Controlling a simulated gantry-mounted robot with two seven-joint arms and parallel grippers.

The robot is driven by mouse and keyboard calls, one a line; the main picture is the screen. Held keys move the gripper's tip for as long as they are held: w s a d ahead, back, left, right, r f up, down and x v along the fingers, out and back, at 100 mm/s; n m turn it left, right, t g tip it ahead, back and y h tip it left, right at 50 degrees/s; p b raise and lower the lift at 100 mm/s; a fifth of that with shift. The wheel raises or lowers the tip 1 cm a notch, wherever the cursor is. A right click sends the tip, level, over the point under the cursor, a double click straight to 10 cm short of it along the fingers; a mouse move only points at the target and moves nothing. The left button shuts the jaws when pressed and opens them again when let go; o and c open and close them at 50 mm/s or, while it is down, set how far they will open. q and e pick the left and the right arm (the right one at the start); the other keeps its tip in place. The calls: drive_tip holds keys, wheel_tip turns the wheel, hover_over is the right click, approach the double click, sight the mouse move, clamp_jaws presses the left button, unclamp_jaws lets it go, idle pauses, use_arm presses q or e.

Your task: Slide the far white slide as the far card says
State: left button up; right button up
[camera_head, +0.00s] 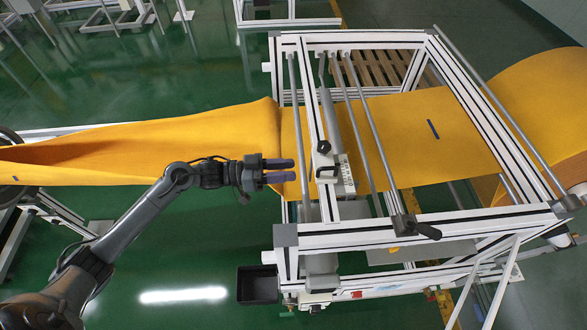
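A white slide block (325,166) with a black knob (324,147) sits on the roller frame, above the orange felt. A small white card or scale strip with dark marks (346,168) is just right of it; its print is too small to read. I see no second white slide clearly, so I cannot tell whether this is the far one. My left gripper (280,170) is left of the block, over the felt's edge, pointing right. Its two dark fingers are apart with an empty gap between them, and they do not touch the block. My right gripper is not in view.
Metal bars (372,130) cross the white-railed frame (360,236) right of the block. A black crank handle (428,231) sticks out at the front rail. A black bin (257,284) stands below on the green floor.

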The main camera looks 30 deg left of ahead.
sight(324, 169)
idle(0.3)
use_arm(q)
drive_tip(key=w+d+m, duration=0.1)
drive_tip(key=w+d, duration=0.1)
drive_tip(key=d, duration=0.1)
drive_tip(key=w+d+m+b, duration=0.1)
drive_tip(key=w+d+m, duration=0.1)
drive_tip(key=d, duration=0.1)
drive_tip(key=w+d+m+b, duration=0.1)
drive_tip(key=w+d, duration=0.2)
drive_tip(key=shift+d+m, duration=0.3)
drive_tip(key=shift+d, duration=0.1)
drive_tip(key=shift+w+d, duration=0.25)
drive_tip(key=shift+d, duration=0.2)
clamp_jaws()
